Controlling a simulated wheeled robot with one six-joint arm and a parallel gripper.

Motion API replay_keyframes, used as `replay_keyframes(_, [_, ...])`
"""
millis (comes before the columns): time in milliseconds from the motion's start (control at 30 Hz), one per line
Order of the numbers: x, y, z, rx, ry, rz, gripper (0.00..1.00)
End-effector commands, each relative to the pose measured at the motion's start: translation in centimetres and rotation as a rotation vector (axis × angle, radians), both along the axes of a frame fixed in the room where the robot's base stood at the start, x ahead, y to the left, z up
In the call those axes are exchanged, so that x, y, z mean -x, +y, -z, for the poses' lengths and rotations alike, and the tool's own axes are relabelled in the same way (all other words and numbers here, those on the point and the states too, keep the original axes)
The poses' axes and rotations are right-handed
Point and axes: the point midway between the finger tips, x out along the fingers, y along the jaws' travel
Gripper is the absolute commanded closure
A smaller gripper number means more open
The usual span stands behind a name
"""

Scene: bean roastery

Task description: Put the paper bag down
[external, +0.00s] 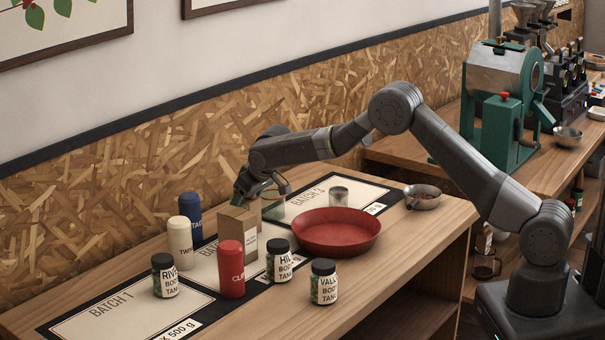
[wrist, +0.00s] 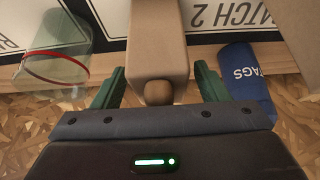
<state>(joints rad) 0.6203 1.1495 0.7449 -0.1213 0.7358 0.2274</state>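The tan paper bag (external: 249,240) with a white label is upright at the middle mat (external: 204,262), marked BATCH 2. It appears to rest there, but the red can hides part of its base. My gripper (external: 246,199) is at the bag's top, coming from behind it. In the wrist view, the green fingers of my gripper (wrist: 160,80) are on either side of the bag (wrist: 160,40), with a narrow gap at each side. The gripper is open around the bag.
A red can (external: 231,270), a cream can (external: 180,243) and a blue can (external: 191,217) crowd the bag. Several dark-lidded jars, including one (external: 323,283), stand in front. A red dish (external: 336,247) is to the right. A clear glass (wrist: 62,50) is close behind.

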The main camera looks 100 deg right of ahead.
Motion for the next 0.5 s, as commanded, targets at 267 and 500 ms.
replay_keyframes(267, [0.0, 0.0, -0.2, 0.000, 0.000, 0.000, 0.33])
replay_keyframes(500, [0.6, 0.6, -2.0, 0.001, -0.003, -0.001, 0.33])
